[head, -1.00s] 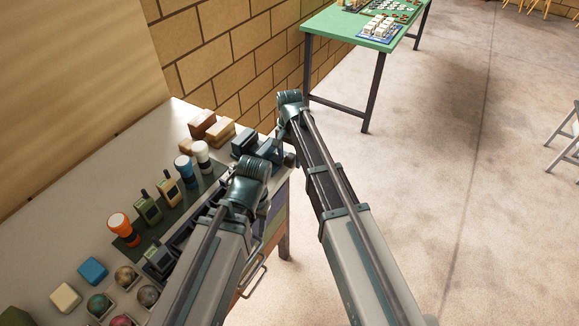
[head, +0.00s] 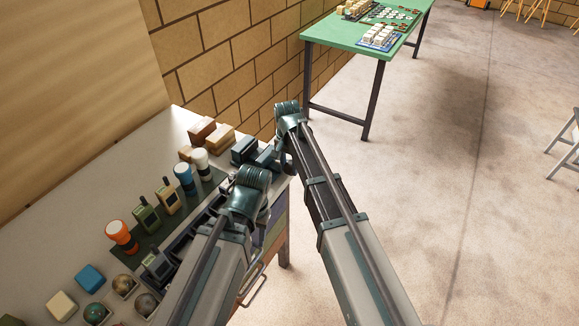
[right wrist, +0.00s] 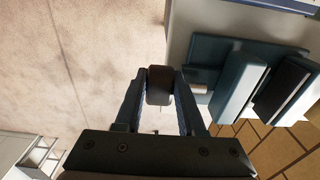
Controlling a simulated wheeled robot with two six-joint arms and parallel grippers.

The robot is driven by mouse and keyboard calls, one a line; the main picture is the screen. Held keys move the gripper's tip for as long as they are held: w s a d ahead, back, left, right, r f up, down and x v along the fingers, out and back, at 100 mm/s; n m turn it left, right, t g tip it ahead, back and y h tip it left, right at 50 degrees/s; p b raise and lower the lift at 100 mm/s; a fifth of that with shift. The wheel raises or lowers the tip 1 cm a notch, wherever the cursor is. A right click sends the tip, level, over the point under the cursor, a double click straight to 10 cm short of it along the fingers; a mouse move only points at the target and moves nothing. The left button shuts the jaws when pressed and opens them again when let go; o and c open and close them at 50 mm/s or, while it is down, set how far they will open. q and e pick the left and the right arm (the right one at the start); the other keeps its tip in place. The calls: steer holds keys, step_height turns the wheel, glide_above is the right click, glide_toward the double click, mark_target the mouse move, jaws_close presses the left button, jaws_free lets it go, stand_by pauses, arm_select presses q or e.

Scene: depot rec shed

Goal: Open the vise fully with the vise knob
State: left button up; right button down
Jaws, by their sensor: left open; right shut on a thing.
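The vise (head: 243,150) is a dark teal block-jawed tool at the far right corner of the workbench. In the right wrist view its jaws (right wrist: 240,86) show side by side with a narrow gap between them. The dark, rounded vise knob (right wrist: 159,92) sits off its end, on a short light rod. My right gripper (right wrist: 160,80) is shut on the knob, one finger on each side. In the head view my right wrist hides the knob. My left gripper (head: 263,214) is open over the bench's front edge, mostly hidden by its own wrist.
The workbench (head: 60,235) holds wooden blocks (head: 203,130), radios (head: 147,216), an orange flashlight (head: 122,234) and several balls in trays left of my arms. A green table (head: 345,35) stands behind. The floor to the right is clear, with a folding chair at the edge.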

steer(key=shift+s+a+f+t+h+b, duration=0.1)
steer(key=shift+s+f+t+h+b, duration=0.15)
steer(key=shift+t, duration=0.2)
steer(key=shift+s+a+f+t+h+b, duration=0.1)
steer(key=shift+t+h+b, duration=0.15)
steer(key=shift+t+h, duration=0.15)
steer(key=shift+w+t+h+b, duration=0.1)
steer(key=shift+t+h+b, duration=0.3)
steer(key=shift+t, duration=0.25)
steer(key=shift+r, duration=0.1)
steer(key=c, duration=0.5)
jaws_free()
steer(key=shift+w, duration=0.1)
steer(key=shift+d+r, duration=0.1)
steer(key=shift+r, duration=0.05)
